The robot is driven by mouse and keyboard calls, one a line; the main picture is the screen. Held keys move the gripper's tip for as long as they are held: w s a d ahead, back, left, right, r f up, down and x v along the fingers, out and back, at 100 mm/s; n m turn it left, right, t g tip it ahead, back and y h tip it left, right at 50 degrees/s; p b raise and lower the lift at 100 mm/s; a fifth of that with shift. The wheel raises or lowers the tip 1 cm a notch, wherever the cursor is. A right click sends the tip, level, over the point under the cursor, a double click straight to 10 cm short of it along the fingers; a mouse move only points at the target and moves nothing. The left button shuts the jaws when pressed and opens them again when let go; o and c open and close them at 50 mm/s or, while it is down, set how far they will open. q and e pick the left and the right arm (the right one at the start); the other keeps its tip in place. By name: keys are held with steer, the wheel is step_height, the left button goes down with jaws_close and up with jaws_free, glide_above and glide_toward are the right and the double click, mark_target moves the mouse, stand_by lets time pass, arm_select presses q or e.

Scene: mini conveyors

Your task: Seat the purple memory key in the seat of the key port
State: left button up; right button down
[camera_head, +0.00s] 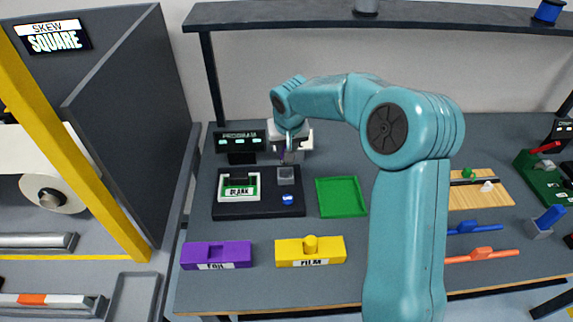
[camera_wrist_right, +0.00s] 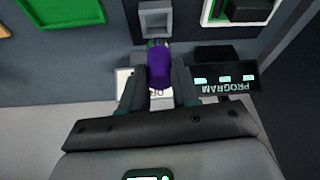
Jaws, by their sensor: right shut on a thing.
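My right gripper (camera_head: 287,150) comes in from the right and hangs above the back part of the black key port (camera_head: 258,210). It is shut on the purple memory key (camera_wrist_right: 159,68), which sits between both fingers in the right wrist view. In the head view only a thin purple bit of the key shows below the gripper. The grey square seat (camera_head: 286,175) of the port lies just below and in front of the key. The seat also shows in the wrist view (camera_wrist_right: 156,8), apart from the key's tip. My left gripper is not in view.
A PROGRAM display (camera_head: 240,142) stands behind the port. A BLANK card holder (camera_head: 239,186) and a blue button (camera_head: 288,198) sit on the port. A green tray (camera_head: 342,197) lies to its right; purple (camera_head: 217,255) and yellow (camera_head: 310,252) blocks lie in front.

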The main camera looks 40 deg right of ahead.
step_height(320, 180, down, 7)
steer(key=shift+w+f, duration=0.1)
stand_by(0.3)
steer(key=shift+f+b, duration=0.1)
steer(key=shift+b, duration=0.2)
steer(key=c, duration=0.8)
jaws_free()
steer(key=shift+c, duration=0.2)
